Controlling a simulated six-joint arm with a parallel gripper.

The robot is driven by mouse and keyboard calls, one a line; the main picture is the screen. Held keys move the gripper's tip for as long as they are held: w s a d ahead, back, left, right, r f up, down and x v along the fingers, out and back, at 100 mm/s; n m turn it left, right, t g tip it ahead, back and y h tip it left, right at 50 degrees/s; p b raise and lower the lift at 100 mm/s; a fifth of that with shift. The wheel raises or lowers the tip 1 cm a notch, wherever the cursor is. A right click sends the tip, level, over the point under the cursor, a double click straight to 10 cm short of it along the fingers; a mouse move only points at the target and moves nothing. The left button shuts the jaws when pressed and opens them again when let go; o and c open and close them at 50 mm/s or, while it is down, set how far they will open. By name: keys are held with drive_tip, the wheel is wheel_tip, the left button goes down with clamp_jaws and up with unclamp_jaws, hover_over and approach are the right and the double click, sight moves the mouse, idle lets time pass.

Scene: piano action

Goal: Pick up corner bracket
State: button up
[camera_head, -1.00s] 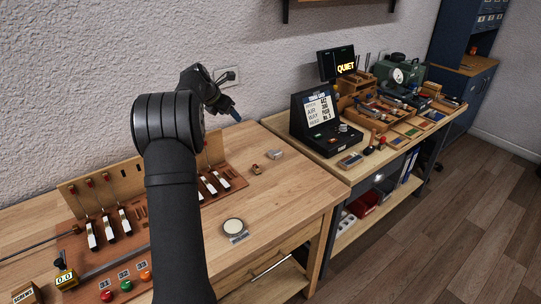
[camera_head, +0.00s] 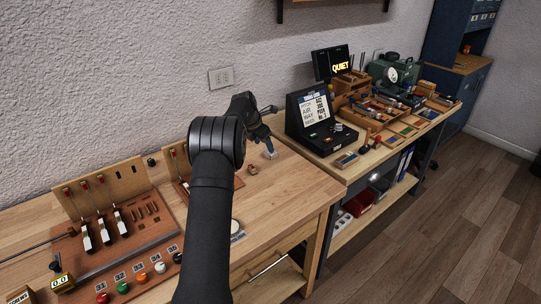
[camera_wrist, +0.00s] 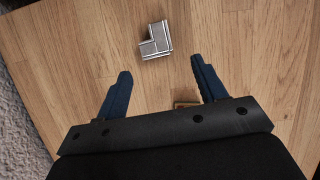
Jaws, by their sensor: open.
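The corner bracket (camera_wrist: 155,40) is a small silver L-shaped metal piece lying on the wooden bench top. In the wrist view it lies beyond my fingertips, roughly midway between them and slightly left. My gripper (camera_wrist: 158,65) is open, its two blue fingers apart with nothing held between them. In the head view my gripper (camera_head: 268,148) is low over the back right of the bench, at the bracket's place. It mostly hides the bracket there, and I cannot tell the exact height gap.
A small brown piece (camera_head: 252,169) lies on the bench near my gripper. A round pale dish (camera_head: 235,226) is partly behind my arm. The piano action board (camera_head: 120,235) fills the left. A second bench with a black display box (camera_head: 318,120) stands right.

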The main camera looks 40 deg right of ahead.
sight(267, 153)
drive_tip(key=shift+w+x, duration=0.15)
drive_tip(key=shift+x, duration=1.25)
drive_tip(key=shift+w+x, duration=0.15)
drive_tip(key=shift+x, duration=1.3)
drive_tip(key=shift+c, duration=0.5)
drive_tip(key=c, duration=1)
